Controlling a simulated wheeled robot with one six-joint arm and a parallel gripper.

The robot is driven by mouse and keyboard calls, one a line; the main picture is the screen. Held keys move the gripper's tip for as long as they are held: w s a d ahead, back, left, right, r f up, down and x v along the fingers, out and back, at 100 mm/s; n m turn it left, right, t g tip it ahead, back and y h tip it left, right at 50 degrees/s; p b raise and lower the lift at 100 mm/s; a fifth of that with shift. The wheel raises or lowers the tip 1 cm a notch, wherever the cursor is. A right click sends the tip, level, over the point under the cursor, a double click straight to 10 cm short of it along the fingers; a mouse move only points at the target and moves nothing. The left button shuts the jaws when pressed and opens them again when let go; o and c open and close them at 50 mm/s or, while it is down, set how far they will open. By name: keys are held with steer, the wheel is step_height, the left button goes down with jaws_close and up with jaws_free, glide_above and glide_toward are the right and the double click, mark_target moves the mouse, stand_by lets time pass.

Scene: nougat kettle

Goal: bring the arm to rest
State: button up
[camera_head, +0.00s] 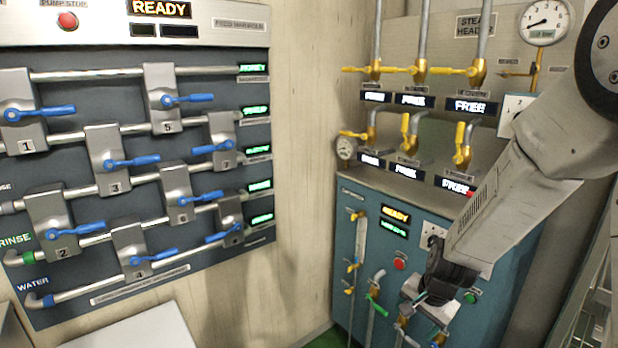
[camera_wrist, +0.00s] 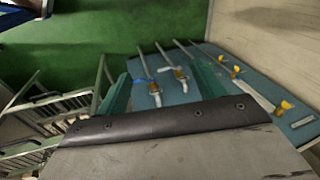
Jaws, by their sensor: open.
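My arm (camera_head: 505,200) reaches in from the upper right of the head view and slopes down to the left, in front of the teal cabinet (camera_head: 345,255). My gripper (camera_head: 428,308) is at its lower end, close to the cabinet's front. In the wrist view my gripper (camera_wrist: 165,86) shows two green fingers spread apart, with nothing between them. I cannot tell whether the fingers touch anything.
A steam header panel (camera_head: 476,25) with yellow valves and a gauge (camera_head: 545,20) is behind my arm. A feed manifold panel (camera_head: 130,190) with blue-handled valves hangs at left.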

steer(key=s+d+r+n, duration=0.1)
steer(key=s+r+n, duration=0.3)
steer(key=s+r, duration=0.7)
steer(key=s+d+r+n+g+h, duration=0.1)
steer(key=s+r+n, duration=0.4)
steer(key=s+r, duration=0.7)
steer(key=s, duration=0.4)
steer(key=shift+s+g, duration=0.3)
steer(key=shift+s, duration=0.05)
